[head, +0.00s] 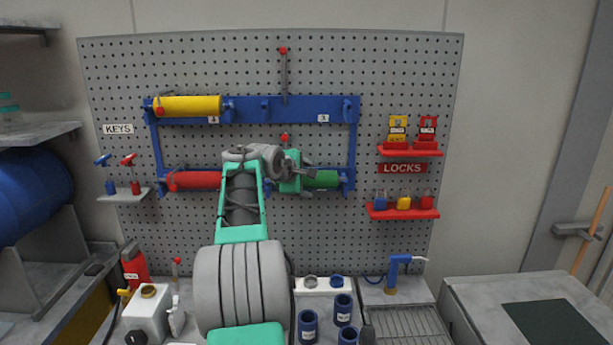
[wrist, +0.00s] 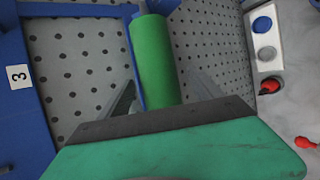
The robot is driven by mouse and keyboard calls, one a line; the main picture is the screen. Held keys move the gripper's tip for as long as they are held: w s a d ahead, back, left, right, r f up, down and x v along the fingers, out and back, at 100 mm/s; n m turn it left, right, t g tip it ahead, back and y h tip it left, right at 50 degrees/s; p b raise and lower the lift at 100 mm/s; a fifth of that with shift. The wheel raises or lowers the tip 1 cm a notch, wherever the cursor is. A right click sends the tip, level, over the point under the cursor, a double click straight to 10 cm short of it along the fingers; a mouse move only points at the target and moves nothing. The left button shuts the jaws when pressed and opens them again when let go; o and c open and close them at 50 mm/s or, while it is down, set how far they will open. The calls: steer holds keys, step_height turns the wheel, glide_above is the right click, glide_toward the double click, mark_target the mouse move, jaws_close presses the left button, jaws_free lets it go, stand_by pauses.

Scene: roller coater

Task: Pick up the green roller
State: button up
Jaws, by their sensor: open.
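The green roller (head: 322,180) sits in the lower right slot of the blue wall rack (head: 353,140). My gripper (head: 306,171) is at its left part, and my arm hides that end of the roller. In the wrist view the green roller (wrist: 155,62) runs up from between the two fingers of my gripper (wrist: 164,92). The fingers are apart, one on each side of the roller. The palm hides the roller's near end, and I cannot tell whether either finger touches it.
A red roller (head: 195,180) hangs in the lower left slot and a yellow roller (head: 190,106) above it. The rack's upper right slot is empty. Red shelves (head: 402,212) with padlocks stand out from the pegboard (head: 420,70) on the right. Blue cups (head: 307,325) stand on the bench below.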

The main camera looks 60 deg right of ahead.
steer(key=shift+x, duration=1.05)
steer(key=shift+a+r, duration=0.1)
steer(key=shift+c, duration=0.5)
steer(key=c, duration=1.2)
steer(key=shift+r, duration=0.1)
